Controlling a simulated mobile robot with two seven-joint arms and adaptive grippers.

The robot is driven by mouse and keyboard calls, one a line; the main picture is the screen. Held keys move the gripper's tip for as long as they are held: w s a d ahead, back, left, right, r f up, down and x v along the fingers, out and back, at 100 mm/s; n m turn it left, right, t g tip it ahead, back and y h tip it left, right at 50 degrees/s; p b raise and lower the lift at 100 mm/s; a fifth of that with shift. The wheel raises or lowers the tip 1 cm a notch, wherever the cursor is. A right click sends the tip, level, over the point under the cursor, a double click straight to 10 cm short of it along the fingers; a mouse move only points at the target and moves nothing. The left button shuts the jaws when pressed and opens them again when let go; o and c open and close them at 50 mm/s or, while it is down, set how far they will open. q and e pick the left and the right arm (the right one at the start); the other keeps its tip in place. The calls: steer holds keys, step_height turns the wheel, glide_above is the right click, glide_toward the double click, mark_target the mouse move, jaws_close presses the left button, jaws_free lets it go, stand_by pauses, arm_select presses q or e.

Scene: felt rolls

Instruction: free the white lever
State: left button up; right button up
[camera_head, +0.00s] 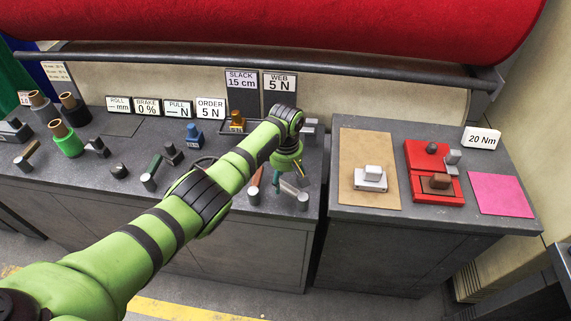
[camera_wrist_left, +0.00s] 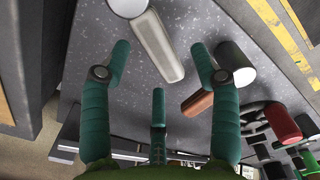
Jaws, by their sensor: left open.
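The white lever (camera_head: 289,188) is a short pale bar with a round grey pivot (camera_head: 303,201) at the front edge of the left bench. My left gripper (camera_head: 286,176) hangs right above it and partly hides it. In the left wrist view the lever (camera_wrist_left: 158,45) lies between the spread teal fingertips of my gripper (camera_wrist_left: 159,58), with its pivot (camera_wrist_left: 128,6) at the top. The fingers are open and appear apart from the lever. My right gripper is not in view.
A red-brown lever (camera_head: 257,177) stands close by on the left; it shows beside my finger in the wrist view (camera_wrist_left: 197,102). A green lever (camera_head: 154,166) is further left. The right bench holds a red tray (camera_head: 423,153), a tan board (camera_head: 367,143) and a pink sheet (camera_head: 499,195).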

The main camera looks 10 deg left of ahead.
mark_target(285, 184)
arm_select(q)
step_height(285, 184, up, 11)
steer(key=shift+f, duration=0.15)
stand_by(0.5)
